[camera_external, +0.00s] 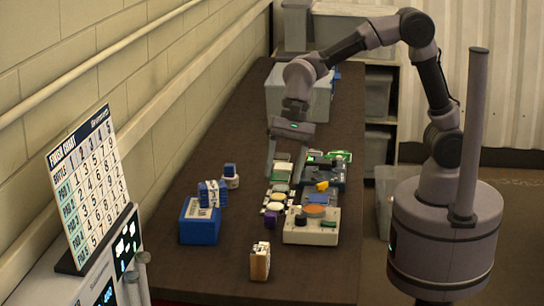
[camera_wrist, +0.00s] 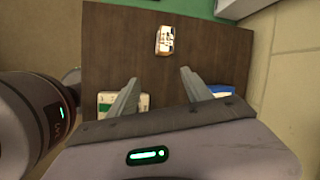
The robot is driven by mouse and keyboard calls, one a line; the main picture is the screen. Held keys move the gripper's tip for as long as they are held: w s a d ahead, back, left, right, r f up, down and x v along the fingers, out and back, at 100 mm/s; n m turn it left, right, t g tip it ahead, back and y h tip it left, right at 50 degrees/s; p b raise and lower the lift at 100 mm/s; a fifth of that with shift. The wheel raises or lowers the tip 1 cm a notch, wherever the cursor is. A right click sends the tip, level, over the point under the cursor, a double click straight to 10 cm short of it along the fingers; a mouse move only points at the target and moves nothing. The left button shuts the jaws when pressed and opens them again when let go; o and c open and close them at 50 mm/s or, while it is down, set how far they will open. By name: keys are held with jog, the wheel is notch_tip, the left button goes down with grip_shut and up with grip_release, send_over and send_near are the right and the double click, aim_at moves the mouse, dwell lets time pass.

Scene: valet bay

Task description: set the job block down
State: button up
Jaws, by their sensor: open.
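A small upright block (camera_external: 260,262) with a tan side and a pale printed face, which looks like the job block, stands on the dark bench near its front end. It also shows in the wrist view (camera_wrist: 165,40), beyond my fingertips and clear of them. My gripper (camera_external: 284,172) hangs over the bench farther back, above the area of pads and trays. In the wrist view my gripper (camera_wrist: 160,77) has its two fingers spread apart with nothing between them.
A cream box with knobs (camera_external: 312,232) stands behind the block. A finish chart (camera_external: 88,185) stands at far left. A grey bin (camera_external: 300,98) is at the back. Bare bench surrounds the block.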

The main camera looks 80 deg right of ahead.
jog(key=s+d+r+n+t, duration=0.1)
jog(key=s+d+r+n, duration=0.25)
jog(key=s+d, duration=0.2)
jog(key=s+d+r+n+t, duration=0.1)
jog(key=s+d+r+n, duration=0.1)
jog(key=s+d+r, duration=0.3)
jog(key=s+d+f+n+t+h, duration=0.1)
jog(key=s+d+n, duration=0.1)
jog(key=s, duration=0.3)
jog(key=s+d+f+n+t+h, duration=0.1)
jog(key=s+f+n, duration=0.1)
jog(key=s, duration=0.3)
jog(key=shift+s+d, duration=0.3)
jog(key=shift+d, duration=0.05)
notch_tip(320, 180, down, 6)
jog(key=b, duration=0.6)
jog(key=shift+r, duration=0.1)
